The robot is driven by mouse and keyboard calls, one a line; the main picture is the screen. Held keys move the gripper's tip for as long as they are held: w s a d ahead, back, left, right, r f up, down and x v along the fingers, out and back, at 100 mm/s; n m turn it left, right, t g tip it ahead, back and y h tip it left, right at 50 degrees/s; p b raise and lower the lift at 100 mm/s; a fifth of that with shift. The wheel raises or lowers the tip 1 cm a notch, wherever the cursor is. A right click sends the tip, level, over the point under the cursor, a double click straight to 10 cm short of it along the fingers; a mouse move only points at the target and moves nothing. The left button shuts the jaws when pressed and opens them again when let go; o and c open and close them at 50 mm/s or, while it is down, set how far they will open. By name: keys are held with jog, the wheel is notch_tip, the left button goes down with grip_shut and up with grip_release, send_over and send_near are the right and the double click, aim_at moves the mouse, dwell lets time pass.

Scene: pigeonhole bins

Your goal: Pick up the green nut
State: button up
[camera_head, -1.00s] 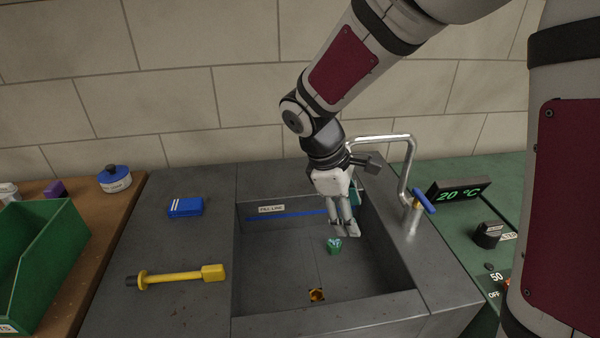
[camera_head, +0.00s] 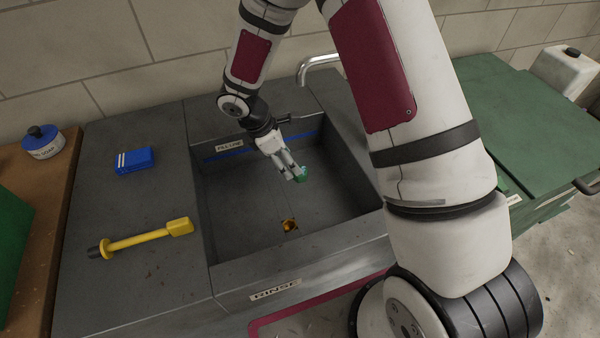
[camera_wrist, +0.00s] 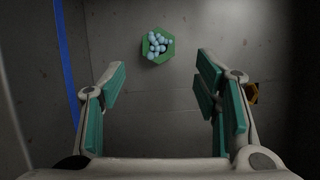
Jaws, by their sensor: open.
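The green nut (camera_wrist: 149,57) lies on the floor of the grey sink basin (camera_head: 240,214). It is hexagonal, and pale blue bubble-like balls cover its middle. My gripper (camera_head: 293,176) reaches down into the basin. In the wrist view my gripper (camera_wrist: 160,90) is open, with green pads on both fingers and nothing between them. The nut is beyond the fingertips, roughly centred between them and slightly left.
Basin walls surround my gripper, with a blue fill line (camera_head: 228,153) on the back wall. A tap (camera_head: 318,62) stands behind. A blue box (camera_head: 135,161) and a yellow tool (camera_head: 142,238) lie on the left counter.

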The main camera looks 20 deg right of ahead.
jog(key=shift+d+p+x, duration=0.15)
jog(key=shift+x, duration=1.4)
jog(key=shift+d+p+x, duration=0.15)
jog(key=shift+d+x, duration=0.05)
jog(key=shift+x, duration=1.4)
jog(key=shift+r, duration=0.2)
grip_shut()
